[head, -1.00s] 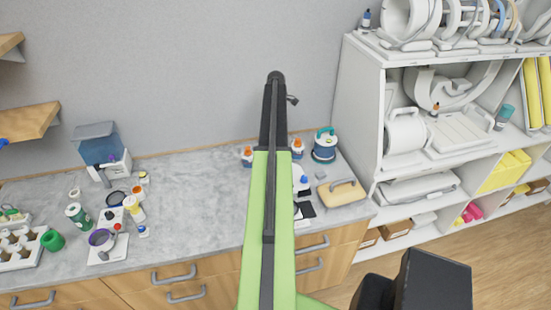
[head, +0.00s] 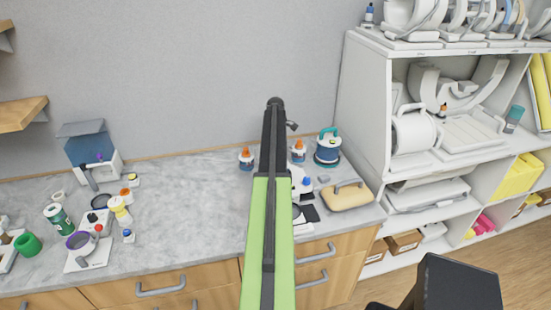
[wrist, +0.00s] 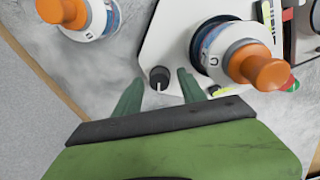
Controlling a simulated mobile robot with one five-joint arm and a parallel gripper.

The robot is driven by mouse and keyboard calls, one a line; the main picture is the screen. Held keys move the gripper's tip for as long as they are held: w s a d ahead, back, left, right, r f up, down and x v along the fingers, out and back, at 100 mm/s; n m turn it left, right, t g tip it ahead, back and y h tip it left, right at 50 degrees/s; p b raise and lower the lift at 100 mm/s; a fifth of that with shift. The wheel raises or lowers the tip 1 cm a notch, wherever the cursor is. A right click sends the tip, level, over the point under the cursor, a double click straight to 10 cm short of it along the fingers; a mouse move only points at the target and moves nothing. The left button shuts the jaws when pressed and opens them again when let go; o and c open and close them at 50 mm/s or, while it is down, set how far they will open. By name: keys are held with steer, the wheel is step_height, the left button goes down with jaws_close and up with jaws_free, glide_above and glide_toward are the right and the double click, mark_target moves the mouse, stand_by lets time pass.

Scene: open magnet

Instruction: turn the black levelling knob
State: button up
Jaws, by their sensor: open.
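The black levelling knob (wrist: 159,76) shows in the wrist view as a small round knob with a white pointer line. It is at the left edge of a white plate (wrist: 172,40). My gripper (wrist: 161,82) is open, with its two green fingers on either side of the knob in the picture. I cannot tell whether either finger touches it. In the head view my own arm covers the middle of the counter, and I cannot make out the knob or the fingertips there.
An orange-capped bottle (wrist: 240,58) stands close right of the fingers. Another orange-capped bottle (wrist: 80,14) is at the upper left. In the head view, a teal-handled container (head: 327,150) and a tan case (head: 346,196) are right of my arm.

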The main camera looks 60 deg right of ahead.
jaws_close()
steer(key=shift+m, duration=0.3)
steer(key=m, duration=0.4)
steer(key=shift+m, duration=0.4)
steer(key=m, duration=0.9)
steer(key=shift+m, duration=0.4)
steer(key=shift+d+m+g, duration=0.1)
steer(key=shift+m+g, duration=0.2)
steer(key=shift+m, duration=1.9)
